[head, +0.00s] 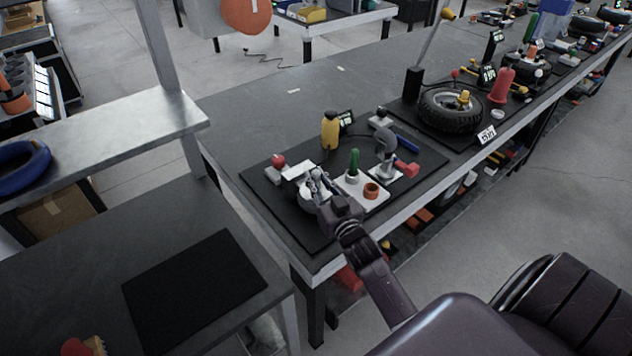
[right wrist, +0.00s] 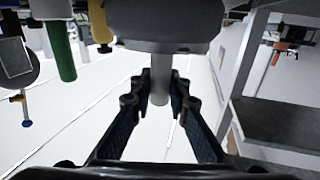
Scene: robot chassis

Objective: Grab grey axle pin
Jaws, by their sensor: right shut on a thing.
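My right gripper (head: 325,196) reaches in from the lower right over the near part of a black mat (head: 284,221) on the long workbench. In the right wrist view the grey axle pin (right wrist: 160,84) stands between the two dark fingers, which are closed on it. The pin runs up to a grey metal body (right wrist: 165,22) of the chassis at the top of that view. In the head view the gripper largely hides the pin, next to the light grey chassis parts (head: 304,194). My left gripper is not in view.
A yellow bottle (head: 330,131) and a red knob (head: 278,161) stand behind. A tire (head: 436,110) lies farther along. The side table's mat (head: 195,290) is bare.

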